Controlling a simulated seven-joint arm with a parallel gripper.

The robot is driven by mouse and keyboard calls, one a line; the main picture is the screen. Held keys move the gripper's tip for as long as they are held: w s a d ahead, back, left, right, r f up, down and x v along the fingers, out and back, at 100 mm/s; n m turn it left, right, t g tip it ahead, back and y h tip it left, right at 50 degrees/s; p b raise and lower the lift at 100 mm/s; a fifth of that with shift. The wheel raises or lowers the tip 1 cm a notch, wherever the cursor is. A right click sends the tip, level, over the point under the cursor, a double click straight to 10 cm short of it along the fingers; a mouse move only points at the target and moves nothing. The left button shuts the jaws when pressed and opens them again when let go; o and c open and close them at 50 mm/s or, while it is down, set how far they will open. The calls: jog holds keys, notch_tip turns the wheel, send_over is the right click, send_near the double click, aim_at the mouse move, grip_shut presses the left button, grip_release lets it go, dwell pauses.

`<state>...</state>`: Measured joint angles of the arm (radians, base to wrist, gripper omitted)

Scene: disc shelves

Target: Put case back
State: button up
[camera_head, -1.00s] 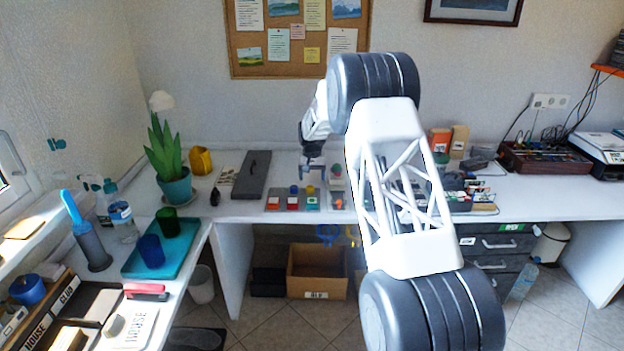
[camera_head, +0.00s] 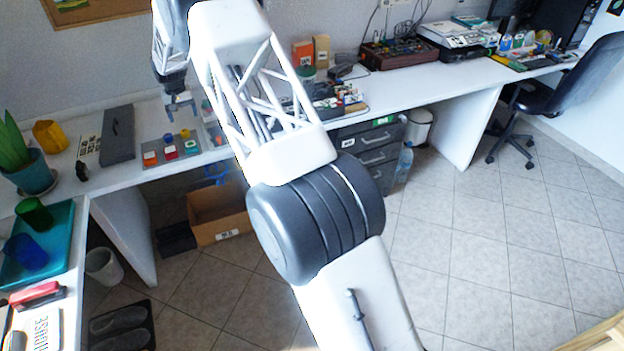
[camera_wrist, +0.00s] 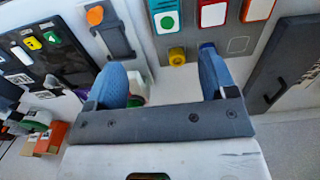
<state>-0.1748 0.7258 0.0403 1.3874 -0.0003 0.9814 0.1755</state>
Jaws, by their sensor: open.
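The only thing that looks like a case is a flat dark grey one with a handle (camera_head: 118,133). It lies on the desk left of a grey tray (camera_head: 183,157) with coloured cards and small round pieces. The case also shows at the right of the wrist view (camera_wrist: 290,62). My gripper (camera_head: 180,104) is above the desk behind the tray, right of the case and apart from it. In the wrist view its two blue fingers (camera_wrist: 162,78) are spread with nothing held between them. A yellow round piece (camera_wrist: 178,57) shows just beyond the fingers.
A yellow container (camera_head: 50,136) and a plant pot (camera_head: 32,172) stand left of the case. A cardboard box (camera_head: 217,215) is under the desk. A dark electronics box (camera_head: 398,53) and a printer (camera_head: 458,35) stand farther right. My arm hides part of the desk.

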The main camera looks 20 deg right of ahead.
jog(key=s+d+r, duration=0.4)
jog(key=s+r, duration=0.5)
jog(key=s, duration=0.3)
jog(key=s+d+r+t, duration=0.1)
jog(key=s+d+r, duration=0.3)
jog(key=s+r, duration=0.6)
jog(key=s+d+r, duration=0.5)
jog(key=s+r, duration=0.3)
jog(key=s, duration=0.5)
jog(key=s+d+f, duration=0.1)
jog(key=s, duration=1.1)
jog(key=s+d+f+t, duration=0.1)
jog(key=s+d, duration=0.1)
jog(key=s, duration=1.1)
jog(key=s+d+f, duration=0.1)
jog(key=s+d, duration=0.1)
jog(key=s, duration=1.1)
jog(key=shift+d+f+t, duration=0.25)
jog(key=shift+f+t, duration=0.05)
jog(key=shift+f, duration=0.05)
jog(key=shift+s, duration=0.1)
